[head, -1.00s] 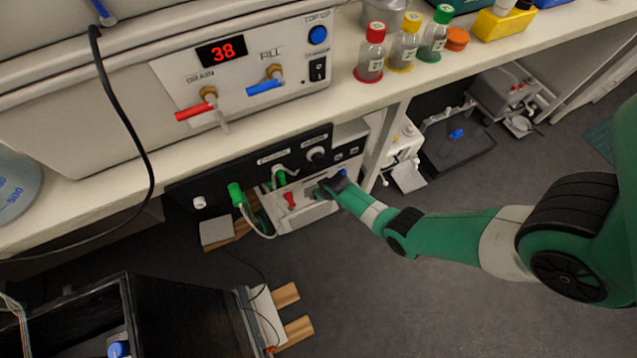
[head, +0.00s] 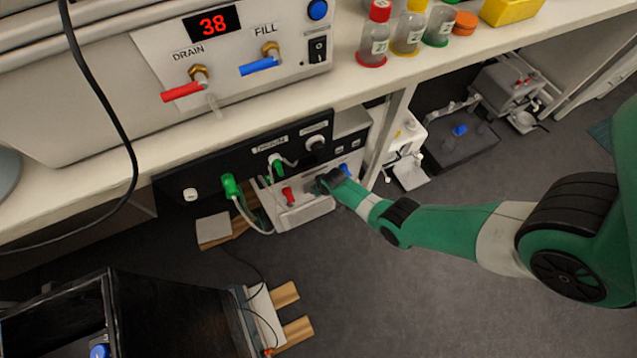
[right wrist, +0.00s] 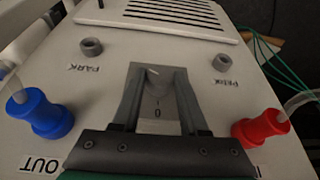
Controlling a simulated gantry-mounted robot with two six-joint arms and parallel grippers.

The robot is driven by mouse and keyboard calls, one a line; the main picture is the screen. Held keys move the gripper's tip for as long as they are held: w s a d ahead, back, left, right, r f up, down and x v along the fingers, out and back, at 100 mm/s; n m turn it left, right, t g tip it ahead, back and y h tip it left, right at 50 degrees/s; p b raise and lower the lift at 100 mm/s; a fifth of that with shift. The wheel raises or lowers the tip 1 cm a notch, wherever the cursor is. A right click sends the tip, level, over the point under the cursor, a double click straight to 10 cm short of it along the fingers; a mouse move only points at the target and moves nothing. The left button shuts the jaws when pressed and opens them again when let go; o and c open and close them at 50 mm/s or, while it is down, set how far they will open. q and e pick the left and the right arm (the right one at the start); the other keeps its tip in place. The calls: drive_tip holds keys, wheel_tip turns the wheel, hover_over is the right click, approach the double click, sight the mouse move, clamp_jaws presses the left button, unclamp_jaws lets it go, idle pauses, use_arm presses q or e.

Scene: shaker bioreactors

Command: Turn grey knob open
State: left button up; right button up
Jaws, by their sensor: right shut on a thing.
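In the right wrist view my right gripper (right wrist: 159,72) has one finger on each side of the grey knob (right wrist: 154,81) and is shut on it. The knob sits on a pale panel, with a small line and a "0" marked beside it. Its exact pointing angle is hard to tell. In the head view my right gripper (head: 325,184) is down at the white box (head: 306,213) under the bench, and it hides the knob. My left gripper is in neither view.
A blue fitting (right wrist: 39,113) marked "OUT" and a red fitting (right wrist: 262,129) flank the gripper. Two grey rings marked "PARK" lie beyond, one being the left ring (right wrist: 91,46). The black socket strip (head: 247,155) and bench edge (head: 240,120) are just above the box.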

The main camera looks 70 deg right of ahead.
drive_tip(key=shift+s, duration=0.1)
clamp_jaws()
drive_tip(key=t+y+b, duration=0.1)
drive_tip(key=t+y, duration=0.1)
drive_tip(key=m+t+y+b, duration=0.1)
drive_tip(key=shift+s+d+f+t+y+b, duration=0.15)
drive_tip(key=shift+s+d+t+y+b, duration=0.1)
drive_tip(key=shift+t+y+b, duration=0.15)
drive_tip(key=o, duration=1.1)
unclamp_jaws()
drive_tip(key=shift+o, duration=0.2)
drive_tip(key=shift+w, duration=0.1)
